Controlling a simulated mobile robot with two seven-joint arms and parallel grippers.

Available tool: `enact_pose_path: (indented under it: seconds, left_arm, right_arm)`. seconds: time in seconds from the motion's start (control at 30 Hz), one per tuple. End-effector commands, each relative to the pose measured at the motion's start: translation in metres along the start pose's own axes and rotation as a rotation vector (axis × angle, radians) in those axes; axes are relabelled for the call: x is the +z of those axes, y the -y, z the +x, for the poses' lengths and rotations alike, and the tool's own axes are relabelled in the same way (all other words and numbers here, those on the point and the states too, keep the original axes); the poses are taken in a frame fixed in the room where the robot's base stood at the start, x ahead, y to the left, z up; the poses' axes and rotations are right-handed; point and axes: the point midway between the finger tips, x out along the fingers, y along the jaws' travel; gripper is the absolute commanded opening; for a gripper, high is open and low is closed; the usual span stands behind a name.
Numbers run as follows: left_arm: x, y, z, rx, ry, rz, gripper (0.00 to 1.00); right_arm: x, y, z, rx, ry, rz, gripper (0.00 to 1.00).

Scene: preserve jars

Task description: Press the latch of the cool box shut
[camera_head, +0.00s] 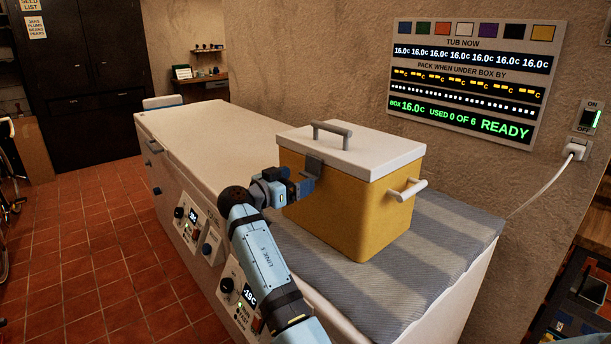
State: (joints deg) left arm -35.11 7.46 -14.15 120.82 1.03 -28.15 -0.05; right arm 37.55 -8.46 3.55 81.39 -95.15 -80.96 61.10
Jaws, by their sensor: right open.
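The yellow cool box (345,215) stands upright on a grey striped mat, with its white lid (375,152) down on the body. A grey handle (332,133) sits on top of the lid. The dark grey latch (314,165) is on the box's left-facing side at the lid's edge. My left gripper is not in view.
The grey striped mat (440,240) covers the right end of a long white chest (205,130), whose left top is clear. Control panels with knobs (190,214) line its front. A wall display (470,85) reads READY. A white cord runs from the wall socket (575,150).

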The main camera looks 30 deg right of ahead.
Motion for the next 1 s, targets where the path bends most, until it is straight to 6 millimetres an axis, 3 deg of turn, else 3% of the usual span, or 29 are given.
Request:
enact_pose_path:
  seconds: [0.2, 0.6, 0.83, 1.0]
  left_arm:
    - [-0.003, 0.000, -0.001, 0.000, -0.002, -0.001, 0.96]
    - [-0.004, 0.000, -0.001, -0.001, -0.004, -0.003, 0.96]
    - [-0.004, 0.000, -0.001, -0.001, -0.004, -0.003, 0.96]
    - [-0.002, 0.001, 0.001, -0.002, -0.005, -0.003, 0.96]
  right_arm:
    - [-0.001, 0.000, 0.029, -0.001, -0.001, 0.000, 0.85]
    - [0.000, 0.000, 0.037, -0.002, 0.000, 0.000, 0.85]
    - [0.000, 0.000, 0.037, -0.002, 0.000, 0.000, 0.36]
    - [0.002, 0.000, 0.037, -0.002, -0.004, 0.000, 0.36]
